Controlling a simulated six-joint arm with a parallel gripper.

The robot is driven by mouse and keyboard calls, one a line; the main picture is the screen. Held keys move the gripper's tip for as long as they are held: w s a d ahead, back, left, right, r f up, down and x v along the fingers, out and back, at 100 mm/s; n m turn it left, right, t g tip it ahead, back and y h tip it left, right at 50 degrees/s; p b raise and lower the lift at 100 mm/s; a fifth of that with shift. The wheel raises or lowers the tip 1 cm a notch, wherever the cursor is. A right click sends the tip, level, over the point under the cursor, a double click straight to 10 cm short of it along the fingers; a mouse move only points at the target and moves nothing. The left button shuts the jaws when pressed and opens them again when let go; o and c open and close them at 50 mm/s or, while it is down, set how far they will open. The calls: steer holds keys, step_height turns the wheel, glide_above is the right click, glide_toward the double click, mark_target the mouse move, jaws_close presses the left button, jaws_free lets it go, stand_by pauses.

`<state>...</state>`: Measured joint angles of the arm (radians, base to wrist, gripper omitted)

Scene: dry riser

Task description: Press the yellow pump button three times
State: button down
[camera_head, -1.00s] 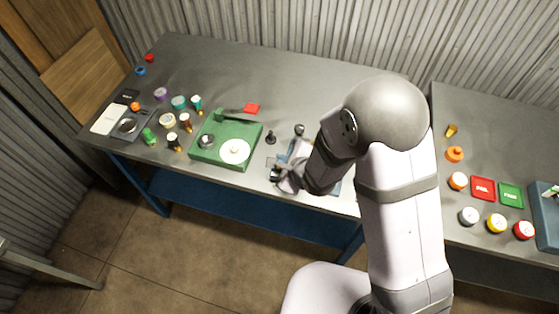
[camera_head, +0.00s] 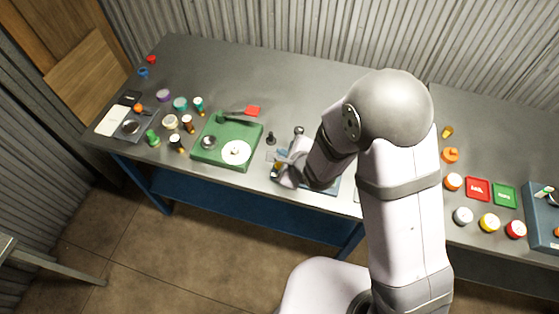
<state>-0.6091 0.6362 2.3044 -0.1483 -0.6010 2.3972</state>
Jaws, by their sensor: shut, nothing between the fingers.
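My gripper (camera_head: 276,174) is shut and empty, low over the front part of the table, right of the green unit. A small yellow spot (camera_head: 278,166) shows beside the fingers and may be the yellow pump button; it is too small and too covered to be sure. A blue-grey panel (camera_head: 332,188) lies under my gripper and forearm, which hide most of it. I cannot tell whether the fingertips touch anything.
A green unit (camera_head: 211,156) with a white disc stands left of my gripper. A black knob (camera_head: 271,138) is just behind it. Several small jars stand farther left. A red tile (camera_head: 478,189), a green tile (camera_head: 505,196) and gauges lie right.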

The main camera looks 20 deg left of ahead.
steer(key=shift+r+p, duration=0.55)
steer(key=shift+r, duration=0.35)
